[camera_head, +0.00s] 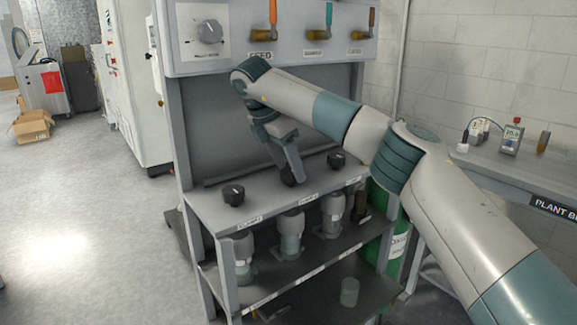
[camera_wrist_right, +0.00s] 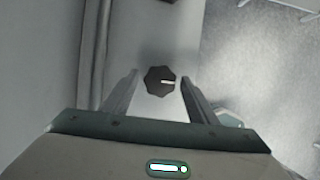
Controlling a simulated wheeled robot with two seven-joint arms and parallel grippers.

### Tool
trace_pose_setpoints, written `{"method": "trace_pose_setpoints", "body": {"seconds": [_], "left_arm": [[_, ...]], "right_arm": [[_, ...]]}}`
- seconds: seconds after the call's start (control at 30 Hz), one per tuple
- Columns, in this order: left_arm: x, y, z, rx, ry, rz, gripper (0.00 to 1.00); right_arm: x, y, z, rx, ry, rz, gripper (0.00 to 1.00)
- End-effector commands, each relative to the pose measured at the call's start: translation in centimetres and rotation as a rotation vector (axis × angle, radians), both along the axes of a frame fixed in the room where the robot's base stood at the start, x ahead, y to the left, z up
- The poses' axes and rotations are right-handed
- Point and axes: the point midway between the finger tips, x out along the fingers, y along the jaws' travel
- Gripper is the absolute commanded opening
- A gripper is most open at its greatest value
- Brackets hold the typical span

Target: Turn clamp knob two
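Three black clamp knobs stand on the grey shelf top (camera_head: 215,208): a left one (camera_head: 233,195), a middle one (camera_head: 288,178) and a right one (camera_head: 336,160). My right gripper (camera_head: 292,170) points down at the middle knob and partly covers it in the head view. In the right wrist view this dark faceted knob (camera_wrist_right: 160,80), with a white mark pointing right, sits between the two fingers. The fingers are open, with a gap to the knob on each side. My left gripper is not in view.
Grey cylindrical fittings (camera_head: 291,235) stand on the shelf below the knobs. An upper panel carries a dial (camera_head: 209,32) and several coloured valve handles (camera_head: 329,14). A green cylinder (camera_head: 390,220) and a side bench (camera_head: 500,168) are at the right. Open floor lies at the left.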

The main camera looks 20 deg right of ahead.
Motion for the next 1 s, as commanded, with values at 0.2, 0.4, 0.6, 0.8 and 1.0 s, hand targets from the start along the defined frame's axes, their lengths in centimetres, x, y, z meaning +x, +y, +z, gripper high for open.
{"method": "trace_pose_setpoints", "body": {"seconds": [0.2, 0.4, 0.6, 0.8, 1.0], "left_arm": [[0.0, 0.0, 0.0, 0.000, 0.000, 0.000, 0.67], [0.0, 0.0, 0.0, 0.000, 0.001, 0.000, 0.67], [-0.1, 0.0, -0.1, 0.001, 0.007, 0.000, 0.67], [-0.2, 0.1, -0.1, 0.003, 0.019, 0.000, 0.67], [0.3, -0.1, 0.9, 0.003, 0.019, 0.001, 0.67]], "right_arm": [[0.0, 0.0, 0.0, 0.000, 0.001, 0.001, 0.57], [0.0, 0.1, 0.2, 0.000, 0.001, 0.002, 0.57], [-0.2, 0.7, 1.7, -0.002, -0.001, 0.002, 0.57], [-0.6, 1.8, 4.6, -0.002, -0.004, 0.001, 0.57], [-1.9, 5.7, 4.5, -0.003, -0.001, 0.005, 0.57]]}}
